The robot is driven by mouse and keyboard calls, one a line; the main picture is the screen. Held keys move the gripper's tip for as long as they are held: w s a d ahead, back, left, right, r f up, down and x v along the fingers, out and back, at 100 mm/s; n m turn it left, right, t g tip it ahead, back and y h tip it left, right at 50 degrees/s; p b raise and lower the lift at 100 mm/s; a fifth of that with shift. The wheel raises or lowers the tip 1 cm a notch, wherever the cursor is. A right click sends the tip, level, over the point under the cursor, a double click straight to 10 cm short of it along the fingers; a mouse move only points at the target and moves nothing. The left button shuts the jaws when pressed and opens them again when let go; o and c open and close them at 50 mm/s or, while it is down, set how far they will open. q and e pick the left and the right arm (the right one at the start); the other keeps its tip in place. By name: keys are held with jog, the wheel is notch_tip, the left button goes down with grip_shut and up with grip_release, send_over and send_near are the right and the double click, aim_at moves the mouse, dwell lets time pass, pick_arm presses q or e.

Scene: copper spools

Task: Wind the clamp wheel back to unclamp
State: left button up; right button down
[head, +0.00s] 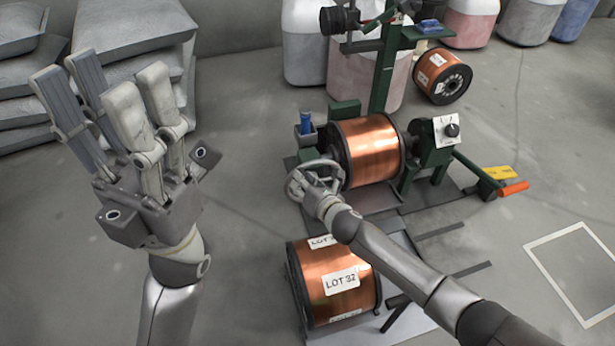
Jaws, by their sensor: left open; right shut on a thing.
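The clamp wheel (296,190) is a grey ring at the left end of the green winding stand (429,157). My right gripper (314,186) is shut on the wheel, and its fingers partly hide the wheel's middle and right side. A copper spool (371,150) with dark flanges sits in the stand just right of the wheel. My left gripper (108,98) is raised at the left, open and empty, with its fingers pointing up and well away from the stand.
A copper spool labelled LOT 32 (338,284) stands in front, below my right arm. Another spool (442,76) lies behind the stand. Grey sacks (130,28) are stacked at the back left. Floor at the right is clear around a white outline (578,266).

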jog(key=shift+s+a+f, duration=0.25)
jog(key=shift+a, duration=0.1)
jog(key=c, duration=1.3)
grip_release()
jog(key=shift+w, duration=0.1)
jog(key=shift+o, duration=0.2)
jog(key=shift+d+r, duration=0.1)
jog(key=shift+d, duration=0.05)
jog(key=shift+s+d+r, duration=0.1)
jog(key=shift+s+d, duration=0.1)
jog(key=shift+s, duration=0.1)
jog(key=v, duration=1.1)
jog(key=shift+s, duration=0.15)
